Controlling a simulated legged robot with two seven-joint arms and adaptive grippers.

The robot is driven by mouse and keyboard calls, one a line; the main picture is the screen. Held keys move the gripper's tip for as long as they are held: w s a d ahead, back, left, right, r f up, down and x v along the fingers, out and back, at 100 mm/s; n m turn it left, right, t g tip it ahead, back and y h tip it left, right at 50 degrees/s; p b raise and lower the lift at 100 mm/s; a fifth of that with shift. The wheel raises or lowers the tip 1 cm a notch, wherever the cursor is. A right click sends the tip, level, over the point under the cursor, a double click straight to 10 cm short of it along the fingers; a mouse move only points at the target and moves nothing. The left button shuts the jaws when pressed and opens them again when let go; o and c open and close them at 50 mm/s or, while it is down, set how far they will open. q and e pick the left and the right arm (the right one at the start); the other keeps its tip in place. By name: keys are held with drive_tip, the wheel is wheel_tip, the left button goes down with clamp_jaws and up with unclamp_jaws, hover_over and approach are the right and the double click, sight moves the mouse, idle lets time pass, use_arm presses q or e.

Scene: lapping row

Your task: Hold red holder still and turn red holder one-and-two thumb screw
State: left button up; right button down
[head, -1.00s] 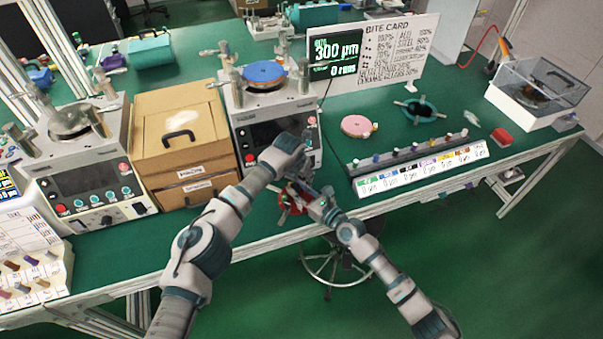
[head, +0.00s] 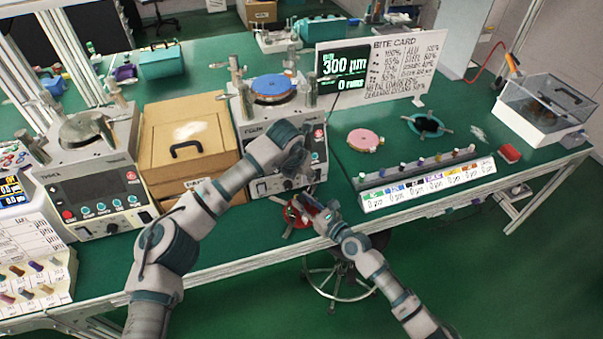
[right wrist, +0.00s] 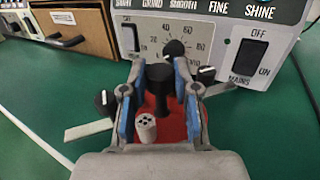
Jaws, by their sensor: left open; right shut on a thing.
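The red holder (head: 291,213) is near the bench's front edge, below the middle machine. In the right wrist view its red body (right wrist: 178,127) shows under a black post (right wrist: 158,84), with black knobs (right wrist: 105,103) at the sides and a pale knurled piece (right wrist: 147,129) in front. I cannot tell which knob is the one-and-two thumb screw. My right gripper (head: 307,205) is shut on the red holder, its blue-padded fingers (right wrist: 159,78) either side of the post. My left gripper (head: 300,155) is open above and apart from the holder, before the machine; its fingertips are hard to make out.
The middle machine (head: 262,130) carries a blue disc and stands close behind both grippers. A wooden drawer box (head: 188,145) is to its left. A rack of colored pegs (head: 425,180), a pink disc (head: 364,140) and a teal ring (head: 427,124) lie to the right.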

drive_tip(key=c, duration=0.8)
unclamp_jaws()
